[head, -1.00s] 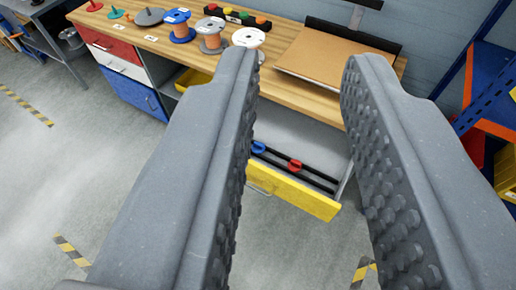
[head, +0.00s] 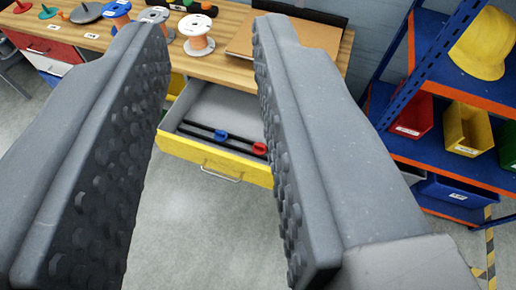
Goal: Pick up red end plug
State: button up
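A small red plug-like piece (head: 259,149), likely the red end plug, lies in the open yellow-fronted drawer (head: 218,160) under the workbench. It sits on dark rails at the drawer's right end, close to the inner edge of my right finger in the picture. A similar blue piece (head: 221,135) is to its left on the rails. My gripper (head: 210,32) is open, with nothing between its two grey studded fingers. The drawer appears beyond the fingers, and nothing is seen touching the red piece.
The wooden bench (head: 232,68) carries several spools, including a white-topped one (head: 197,35), and a brown board (head: 283,38). A blue and orange rack (head: 445,160) with bins and a yellow helmet (head: 483,50) stands at right. The floor before the drawer is clear.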

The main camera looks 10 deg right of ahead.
aim_at(259, 148)
jog(key=u, duration=1.6)
jog(key=i, duration=0.1)
jog(key=u, duration=2.85)
jog(key=k, duration=0.8)
jog(key=u, duration=0.2)
